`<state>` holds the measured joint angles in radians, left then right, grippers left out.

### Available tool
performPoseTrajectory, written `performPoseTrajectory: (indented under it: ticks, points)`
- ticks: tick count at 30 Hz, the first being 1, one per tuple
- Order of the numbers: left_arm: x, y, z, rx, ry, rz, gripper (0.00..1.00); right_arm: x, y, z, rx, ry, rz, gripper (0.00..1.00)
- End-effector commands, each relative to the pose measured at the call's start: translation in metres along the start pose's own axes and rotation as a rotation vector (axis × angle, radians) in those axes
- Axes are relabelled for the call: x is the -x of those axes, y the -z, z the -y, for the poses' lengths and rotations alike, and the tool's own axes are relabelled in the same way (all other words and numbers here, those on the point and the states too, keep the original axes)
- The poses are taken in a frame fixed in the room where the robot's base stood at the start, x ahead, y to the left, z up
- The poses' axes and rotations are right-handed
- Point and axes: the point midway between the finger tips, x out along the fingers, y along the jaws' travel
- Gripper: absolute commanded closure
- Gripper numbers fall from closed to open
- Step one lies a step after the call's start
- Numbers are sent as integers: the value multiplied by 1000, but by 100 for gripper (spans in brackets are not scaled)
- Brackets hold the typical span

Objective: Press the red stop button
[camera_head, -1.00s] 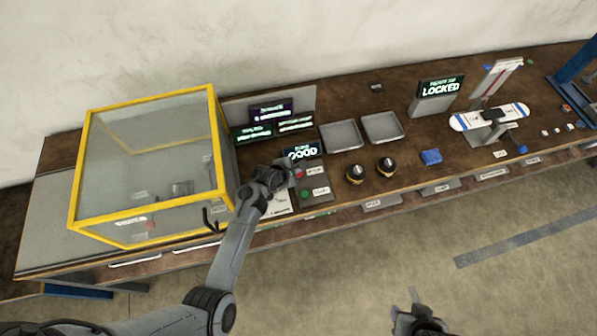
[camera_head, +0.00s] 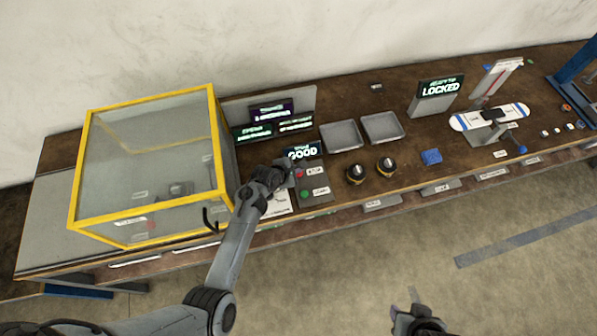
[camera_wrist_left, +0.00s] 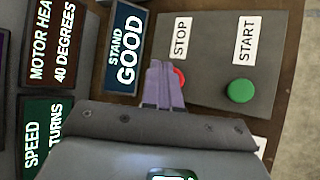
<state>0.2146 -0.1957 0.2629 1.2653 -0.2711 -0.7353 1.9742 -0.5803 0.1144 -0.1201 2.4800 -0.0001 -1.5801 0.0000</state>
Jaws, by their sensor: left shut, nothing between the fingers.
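The red stop button (camera_head: 300,174) sits on a grey control panel (camera_head: 322,201) beside a STOP label. In the left wrist view most of the red button (camera_wrist_left: 179,77) is hidden behind my fingers. The green start button (camera_wrist_left: 240,91) stands on the same panel by a START label. My left gripper (camera_head: 284,168) is shut and empty, with its fingertips (camera_wrist_left: 163,68) over or beside the red button. I cannot tell whether they touch it. My right gripper (camera_head: 415,305) is at the bottom of the head view, away from the bench, too small to read.
A sign reading GOOD (camera_head: 303,152) stands just behind the panel. A yellow-framed clear box (camera_head: 216,150) is left of my left gripper. Two dark knobs (camera_head: 386,165) and two grey trays (camera_head: 361,136) are to the right. Other display signs (camera_head: 272,112) stand behind.

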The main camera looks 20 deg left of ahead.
Motion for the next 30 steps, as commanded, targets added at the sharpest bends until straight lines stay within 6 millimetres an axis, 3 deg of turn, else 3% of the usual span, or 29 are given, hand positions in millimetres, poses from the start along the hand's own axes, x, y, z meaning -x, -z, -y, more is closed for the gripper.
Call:
performPoseTrajectory:
  ticks: [30]
  points:
    - [-7, 5, 5, 0, 0, 0, 100, -1, -1, -2, 7, -6, 1, 57]
